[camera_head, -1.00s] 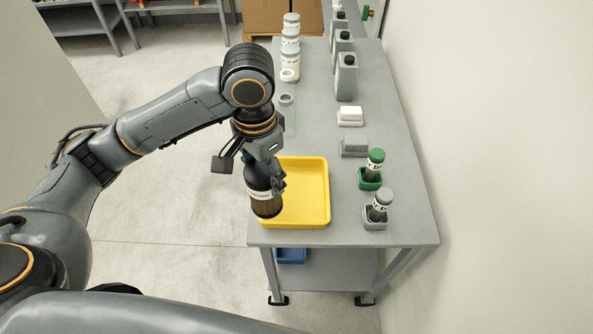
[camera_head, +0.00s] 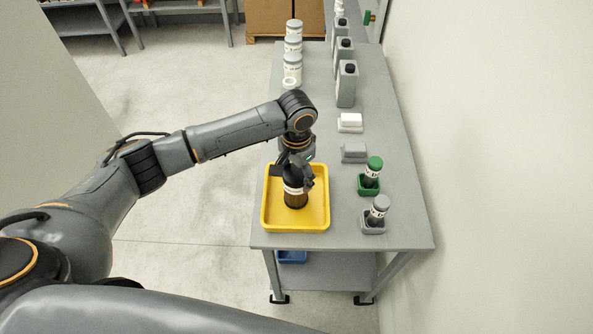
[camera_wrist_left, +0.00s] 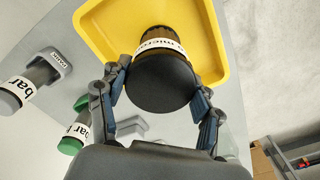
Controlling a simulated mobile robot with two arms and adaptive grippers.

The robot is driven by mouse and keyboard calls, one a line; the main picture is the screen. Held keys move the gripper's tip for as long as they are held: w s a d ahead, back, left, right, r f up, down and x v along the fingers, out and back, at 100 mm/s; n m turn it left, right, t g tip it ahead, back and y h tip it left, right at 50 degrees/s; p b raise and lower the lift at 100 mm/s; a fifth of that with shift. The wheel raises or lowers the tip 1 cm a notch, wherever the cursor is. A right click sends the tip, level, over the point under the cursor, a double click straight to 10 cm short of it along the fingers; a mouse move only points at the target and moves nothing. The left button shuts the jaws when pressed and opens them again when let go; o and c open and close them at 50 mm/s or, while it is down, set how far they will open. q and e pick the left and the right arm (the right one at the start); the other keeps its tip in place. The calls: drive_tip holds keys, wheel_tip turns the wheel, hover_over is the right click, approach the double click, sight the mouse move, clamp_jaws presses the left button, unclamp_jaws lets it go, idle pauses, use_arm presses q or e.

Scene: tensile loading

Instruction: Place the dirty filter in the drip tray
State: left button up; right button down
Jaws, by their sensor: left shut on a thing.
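The dirty filter (camera_head: 294,196) is a dark cylinder with a white label band and a brownish lower part. It is upright, over the middle of the yellow drip tray (camera_head: 268,222). My left gripper (camera_head: 297,172) is shut on its upper part from above. In the left wrist view, the filter's round black end (camera_wrist_left: 162,82) sits between the two fingers, with the yellow tray (camera_wrist_left: 97,28) behind it. I cannot tell whether the filter's bottom touches the tray floor. My right gripper is not in view.
White and grey blocks (camera_head: 353,152) lie behind. Grey jugs (camera_head: 346,84) and white jars (camera_head: 292,68) line the back.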

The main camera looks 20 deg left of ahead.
use_arm(q)
drive_tip(key=shift+f, duration=0.15)
drive_tip(key=o, duration=1.8)
wheel_tip(320, 180, up, 11)
drive_tip(key=b, duration=0.3)
drive_tip(key=shift+r, duration=0.6)
drive_tip(key=shift+f, duration=0.1)
